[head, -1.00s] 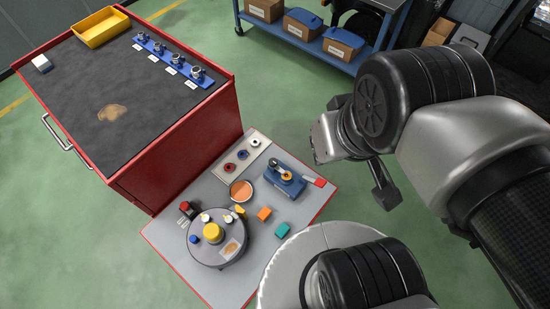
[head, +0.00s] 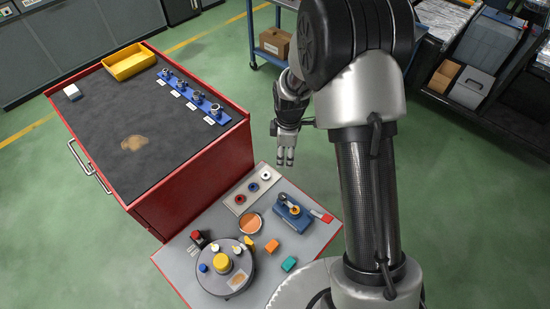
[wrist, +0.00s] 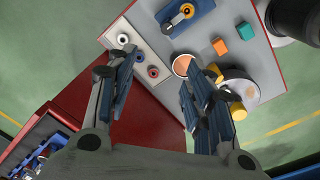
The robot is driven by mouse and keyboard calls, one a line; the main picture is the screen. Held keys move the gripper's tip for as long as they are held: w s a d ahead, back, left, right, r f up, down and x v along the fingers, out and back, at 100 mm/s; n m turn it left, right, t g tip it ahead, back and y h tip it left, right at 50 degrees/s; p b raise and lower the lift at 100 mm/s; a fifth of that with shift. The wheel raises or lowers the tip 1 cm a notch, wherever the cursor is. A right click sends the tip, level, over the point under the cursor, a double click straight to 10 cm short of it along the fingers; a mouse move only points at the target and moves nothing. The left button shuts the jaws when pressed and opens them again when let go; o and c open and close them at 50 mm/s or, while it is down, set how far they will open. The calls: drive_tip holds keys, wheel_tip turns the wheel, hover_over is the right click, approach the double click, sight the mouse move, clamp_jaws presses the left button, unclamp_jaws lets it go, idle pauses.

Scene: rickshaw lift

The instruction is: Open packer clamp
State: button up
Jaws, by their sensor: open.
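A blue clamp-like device (head: 293,211) with an orange part on top and a red tab at its right end sits on the low grey work surface (head: 185,266). I take it for the packer clamp. It also shows at the top edge of the wrist view (wrist: 190,14), where it is partly cut off. My gripper (head: 286,158) points down in the head view, up and behind the clamp, apart from it. In the wrist view my gripper (wrist: 158,78) has its fingers spread wide, with nothing between them.
A round grey turntable (head: 226,277) with a yellow knob stands at the front left. An orange disc (head: 250,224), an orange block (head: 272,246) and a teal block (head: 289,264) lie near the clamp. A red cabinet (head: 190,165) rises behind left.

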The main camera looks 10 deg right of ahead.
sight(282, 196)
drive_tip(key=f+n+b, duration=0.1)
drive_tip(key=f, duration=0.8)
drive_tip(key=f+n+b, duration=0.1)
drive_tip(key=f, duration=0.8)
drive_tip(key=f+b, duration=0.1)
drive_tip(key=f, duration=0.8)
drive_tip(key=shift+a+n+g, duration=0.3)
drive_tip(key=shift+n+g, duration=0.1)
drive_tip(key=shift+c, duration=0.4)
drive_tip(key=c, duration=1)
